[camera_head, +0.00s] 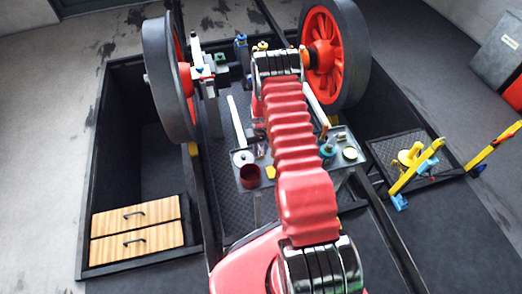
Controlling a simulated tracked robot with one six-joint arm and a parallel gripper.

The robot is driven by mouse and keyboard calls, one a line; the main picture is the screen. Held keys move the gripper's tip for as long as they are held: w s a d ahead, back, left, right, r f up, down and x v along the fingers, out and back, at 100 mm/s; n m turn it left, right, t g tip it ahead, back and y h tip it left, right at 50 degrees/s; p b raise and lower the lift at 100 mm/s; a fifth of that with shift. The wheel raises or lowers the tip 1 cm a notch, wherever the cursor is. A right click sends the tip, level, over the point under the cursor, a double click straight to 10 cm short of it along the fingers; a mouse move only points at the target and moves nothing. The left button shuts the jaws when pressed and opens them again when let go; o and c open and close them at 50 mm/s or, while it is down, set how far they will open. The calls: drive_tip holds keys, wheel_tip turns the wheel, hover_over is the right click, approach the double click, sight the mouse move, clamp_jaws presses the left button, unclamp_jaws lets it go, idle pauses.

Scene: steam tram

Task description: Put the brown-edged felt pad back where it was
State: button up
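I cannot pick out the brown-edged felt pad for certain in the head view. Small items lie on a grey tray (341,182) below the wheels, partly hidden behind my red arm. On it are a pale round disc (243,157), a dark red cup (249,176), a small yellow block (270,172), a teal pot (327,151) and a round pale-yellow piece with a dark rim (350,154). My arm reaches away over the tray to between the wheels. My gripper's fingers are hidden behind my arm, so their state does not show.
Two large red-spoked wheels (325,52), (170,80) flank the arm's far end. A wooden drawer unit (137,230) stands at lower left in a black-framed pit. Yellow-and-blue stands (415,168) are at right. A grey-and-red cabinet (500,60) stands far right. Grey floor is open at left.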

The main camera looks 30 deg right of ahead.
drive_tip(key=shift+o, duration=0.2)
drive_tip(key=shift+r, duration=0.1)
wheel_tip(320, 180, up, 12)
idle(0.8)
drive_tip(key=shift+r, duration=0.1)
wheel_tip(320, 180, up, 18)
drive_tip(key=t, duration=0.1)
hover_over(261, 155)
drive_tip(key=a, duration=0.6)
drive_tip(key=s+a+r+n+t, duration=0.1)
drive_tip(key=s+a+r, duration=0.2)
drive_tip(key=r, duration=0.4)
drive_tip(key=s+a+r+n+t, duration=0.1)
drive_tip(key=s+a+r, duration=0.25)
drive_tip(key=r, duration=0.35)
drive_tip(key=s+a+r+t, duration=0.1)
drive_tip(key=s+a+r, duration=0.1)
drive_tip(key=s, duration=0.5)
drive_tip(key=s+a+r, duration=0.3)
drive_tip(key=s+r, duration=0.2)
drive_tip(key=s, duration=0.2)
drive_tip(key=s+a+r+n+t, duration=0.1)
drive_tip(key=s+a+r, duration=0.2)
drive_tip(key=s, duration=0.4)
drive_tip(key=shift+s+a+r+t, duration=0.25)
drive_tip(key=shift+r+t, duration=0.05)
drive_tip(key=shift+r, duration=0.15)
